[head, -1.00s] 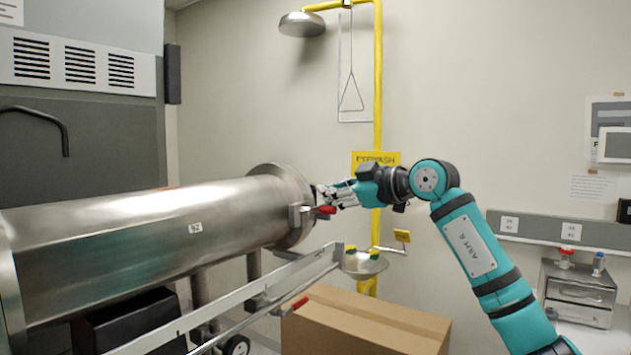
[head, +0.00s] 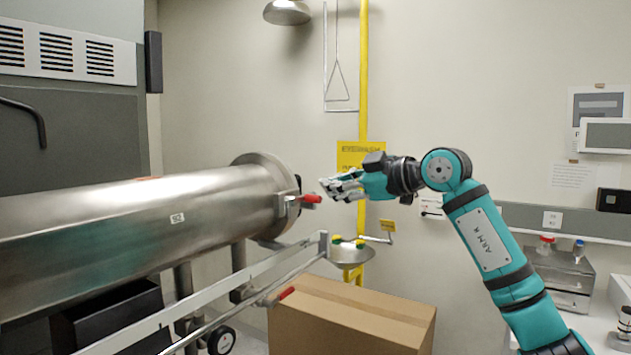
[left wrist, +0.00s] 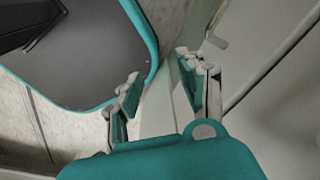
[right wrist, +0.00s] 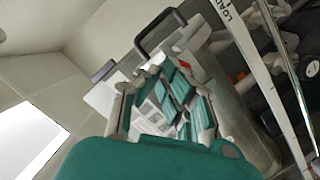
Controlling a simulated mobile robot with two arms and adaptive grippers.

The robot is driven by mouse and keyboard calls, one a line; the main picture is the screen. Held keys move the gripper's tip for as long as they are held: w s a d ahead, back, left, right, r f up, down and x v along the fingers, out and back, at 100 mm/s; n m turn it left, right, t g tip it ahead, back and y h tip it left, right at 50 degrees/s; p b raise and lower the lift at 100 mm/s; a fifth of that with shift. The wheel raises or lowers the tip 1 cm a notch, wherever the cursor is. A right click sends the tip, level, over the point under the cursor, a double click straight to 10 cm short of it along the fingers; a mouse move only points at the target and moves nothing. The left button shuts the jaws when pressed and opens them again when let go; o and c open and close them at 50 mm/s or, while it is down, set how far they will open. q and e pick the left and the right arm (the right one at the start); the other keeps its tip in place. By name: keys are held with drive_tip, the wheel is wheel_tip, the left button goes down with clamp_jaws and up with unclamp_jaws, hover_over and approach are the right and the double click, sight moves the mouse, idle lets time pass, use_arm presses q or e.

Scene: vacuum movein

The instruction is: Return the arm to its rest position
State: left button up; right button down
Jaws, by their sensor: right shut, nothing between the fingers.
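My right gripper (head: 325,188) is at the end of the raised teal right arm (head: 490,245). It is shut and empty, just right of the red handle (head: 311,198) on the end of the steel cylinder (head: 130,220). A small gap shows between the fingers and the handle. Its fingers also show in the right wrist view (right wrist: 168,100). My left gripper (left wrist: 160,90) shows only in the left wrist view, with its fingers apart and nothing between them. The left arm is outside the head view.
A metal rail (head: 215,302) runs in front of the cylinder. A cardboard box (head: 350,315) stands below the gripper. The eyewash basin (head: 350,255) and yellow pipe (head: 364,100) are behind. A counter with a metal drawer unit (head: 560,275) is at the right.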

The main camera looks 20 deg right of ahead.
drive_tip(key=v, duration=0.7)
drive_tip(key=shift+s+r, duration=0.35)
drive_tip(key=shift+r, duration=0.1)
